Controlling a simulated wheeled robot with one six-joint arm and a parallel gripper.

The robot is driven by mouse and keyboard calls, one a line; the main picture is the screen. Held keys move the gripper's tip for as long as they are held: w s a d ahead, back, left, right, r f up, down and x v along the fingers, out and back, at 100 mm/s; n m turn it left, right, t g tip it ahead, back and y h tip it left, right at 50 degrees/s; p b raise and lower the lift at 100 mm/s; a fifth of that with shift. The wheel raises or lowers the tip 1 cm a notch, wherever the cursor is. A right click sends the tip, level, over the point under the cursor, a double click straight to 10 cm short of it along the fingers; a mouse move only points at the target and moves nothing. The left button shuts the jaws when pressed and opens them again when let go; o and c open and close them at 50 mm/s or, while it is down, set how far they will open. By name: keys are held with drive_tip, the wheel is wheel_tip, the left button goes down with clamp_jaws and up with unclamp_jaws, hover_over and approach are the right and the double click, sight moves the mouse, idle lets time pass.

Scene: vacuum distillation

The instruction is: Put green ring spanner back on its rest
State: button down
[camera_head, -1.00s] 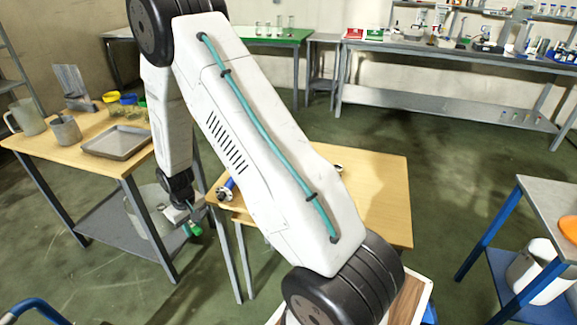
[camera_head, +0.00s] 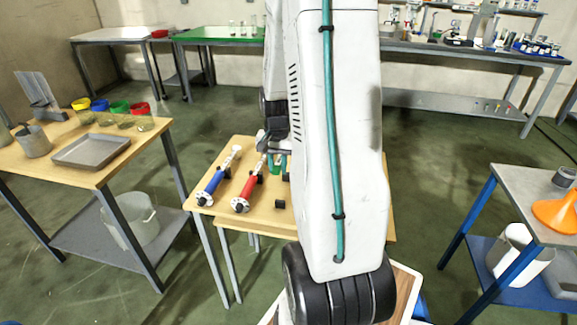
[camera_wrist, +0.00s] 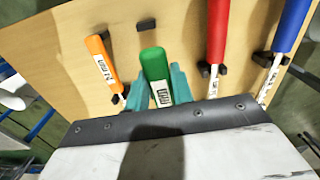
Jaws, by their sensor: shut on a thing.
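The green ring spanner is held in my gripper; its green handle (camera_wrist: 155,66) points away from me in the wrist view, between the two teal fingers (camera_wrist: 164,86). In the head view a bit of green handle (camera_head: 274,164) shows beside my gripper (camera_head: 279,161), over the wooden table. A small black rest block (camera_wrist: 146,25) stands bare just past the handle's end, and a bare block (camera_head: 280,203) shows in the head view. The spanner's ring end is hidden. I cannot tell the height of the spanner above the table.
On the wooden table (camera_head: 234,146), a red spanner (camera_head: 247,188) and a blue spanner (camera_head: 215,183) lie on rests left of my arm. An orange spanner (camera_wrist: 100,60) lies left of the green one in the wrist view. A side table (camera_head: 112,134) holds a metal tray (camera_head: 92,149).

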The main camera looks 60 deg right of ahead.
drive_tip(key=shift+s, duration=0.8)
drive_tip(key=shift+a+f, duration=0.2)
drive_tip(key=shift+f, duration=4.35)
drive_tip(key=c, duration=1.1)
unclamp_jaws()
